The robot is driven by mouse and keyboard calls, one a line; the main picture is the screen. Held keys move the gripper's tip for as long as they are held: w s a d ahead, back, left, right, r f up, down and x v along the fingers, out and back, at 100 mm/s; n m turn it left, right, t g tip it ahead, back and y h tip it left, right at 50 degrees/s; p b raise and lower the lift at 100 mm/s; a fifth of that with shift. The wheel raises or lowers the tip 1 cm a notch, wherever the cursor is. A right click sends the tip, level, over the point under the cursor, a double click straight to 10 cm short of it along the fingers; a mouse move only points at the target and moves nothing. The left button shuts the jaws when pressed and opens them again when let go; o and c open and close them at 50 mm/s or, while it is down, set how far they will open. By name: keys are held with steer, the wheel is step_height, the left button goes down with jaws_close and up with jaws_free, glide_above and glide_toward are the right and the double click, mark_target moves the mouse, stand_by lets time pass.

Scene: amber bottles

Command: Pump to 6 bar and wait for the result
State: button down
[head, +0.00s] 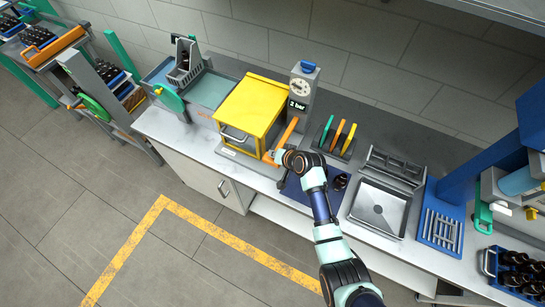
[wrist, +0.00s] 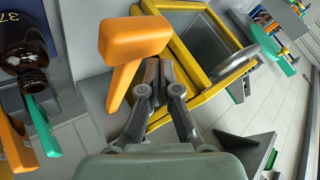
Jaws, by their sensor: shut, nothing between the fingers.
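A grey pump post (head: 302,92) stands behind the counter with a round dial and a display reading "2 bar". An orange pump lever (head: 289,131) slants down from it beside a yellow chamber (head: 249,108). In the wrist view the lever (wrist: 134,42) shows a thick block-like head, and the yellow-framed chamber (wrist: 185,78) has a dark window. My gripper (head: 272,157) is low in front of the chamber, near the lever's lower end. In the wrist view my gripper (wrist: 160,74) is shut and empty, right beside the lever. I cannot tell whether they touch.
An amber bottle (head: 339,182) stands on a dark blue mat right of my arm. A rack with green and orange tools (head: 335,138), a steel tray (head: 379,208) and a blue slotted tray (head: 440,230) lie further right. A grey basin (head: 210,89) is left of the chamber.

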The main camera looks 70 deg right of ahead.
step_height(320, 180, up, 5)
steer(key=p, duration=0.4)
steer(key=shift+r+p, duration=0.1)
steer(key=shift+p, duration=0.3)
stand_by(0.5)
